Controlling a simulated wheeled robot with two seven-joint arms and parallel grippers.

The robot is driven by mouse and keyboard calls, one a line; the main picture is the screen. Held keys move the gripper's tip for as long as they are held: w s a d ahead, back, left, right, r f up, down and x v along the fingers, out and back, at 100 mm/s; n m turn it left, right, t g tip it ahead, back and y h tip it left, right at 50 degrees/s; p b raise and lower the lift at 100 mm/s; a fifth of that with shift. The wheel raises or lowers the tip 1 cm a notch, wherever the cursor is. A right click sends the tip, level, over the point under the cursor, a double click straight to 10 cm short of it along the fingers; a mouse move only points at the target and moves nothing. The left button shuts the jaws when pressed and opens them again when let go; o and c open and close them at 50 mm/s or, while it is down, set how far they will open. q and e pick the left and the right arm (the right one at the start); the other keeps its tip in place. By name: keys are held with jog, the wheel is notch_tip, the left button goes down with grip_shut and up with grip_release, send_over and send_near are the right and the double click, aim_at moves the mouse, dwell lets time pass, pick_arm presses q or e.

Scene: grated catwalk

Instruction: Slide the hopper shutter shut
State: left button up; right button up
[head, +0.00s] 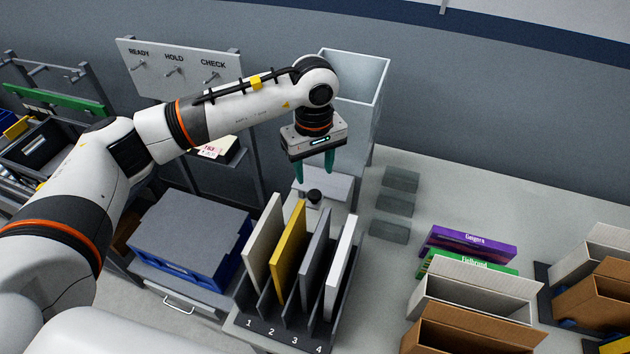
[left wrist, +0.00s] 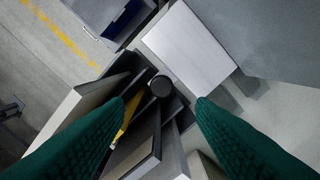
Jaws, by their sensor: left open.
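The hopper (head: 355,85) is a tall grey open-topped box against the back wall. Its shutter (head: 338,186) is a pale flat plate sticking out at the hopper's foot, towards me. A round black knob (head: 314,195) stands at the plate's near end. In the left wrist view the plate (left wrist: 188,45) and the knob (left wrist: 161,86) show from above. My left gripper (head: 313,172) points down just above the plate and knob, with its green fingers open and empty. In the left wrist view the knob appears between the fingertips, below them. My right gripper is in neither view.
A numbered rack (head: 252,322) with several upright panels stands right in front of the shutter. A blue crate (head: 190,235) is to its left. Grey blocks (head: 395,205) lie to the right, with purple and green boxes and cartons (head: 475,290) farther right. Bench between is clear.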

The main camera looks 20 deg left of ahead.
aim_at(314, 194)
pick_arm(q)
jog(key=f+p, duration=0.2)
jog(key=f, duration=0.4)
jog(key=shift+w+f, duration=0.1)
jog(key=shift+w, duration=0.1)
jog(key=shift+f+p, duration=0.3)
jog(key=shift+f, duration=0.35)
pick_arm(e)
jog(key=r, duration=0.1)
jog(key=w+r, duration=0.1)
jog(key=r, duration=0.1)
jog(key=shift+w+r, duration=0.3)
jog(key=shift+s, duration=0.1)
